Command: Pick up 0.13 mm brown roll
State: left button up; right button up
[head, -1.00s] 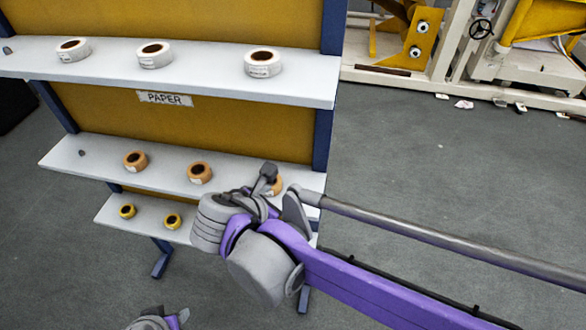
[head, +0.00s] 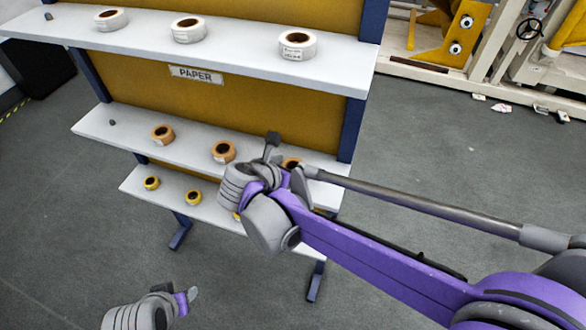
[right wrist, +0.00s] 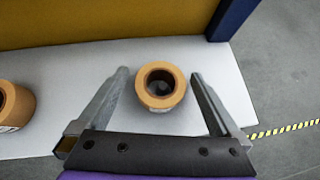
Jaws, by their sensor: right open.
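A brown roll (head: 292,162) stands at the right end of the middle shelf (head: 120,137), partly hidden by my right gripper in the head view. In the right wrist view this brown roll (right wrist: 145,92) sits between the two open fingers, with a gap on each side. My right gripper (head: 287,158) is open and empty; its fingers also show in the right wrist view (right wrist: 160,76). Two more brown rolls stand further left, one at the middle (head: 223,152) and one at the left (head: 162,135). Label text is too small to read. My left gripper (head: 190,294) is low, away from the shelves.
White rolls (head: 188,30) stand on the upper shelf (head: 230,58), which overhangs above. Small yellow rolls (head: 193,197) stand on the lower shelf (head: 165,198). A blue post (right wrist: 232,16) rises at the right end of the rack.

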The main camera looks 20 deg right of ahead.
jog(key=shift+w+d+f, duration=0.15)
jog(key=shift+d+f, duration=0.05)
jog(key=c, duration=1.3)
jog(key=shift+r, duration=0.1)
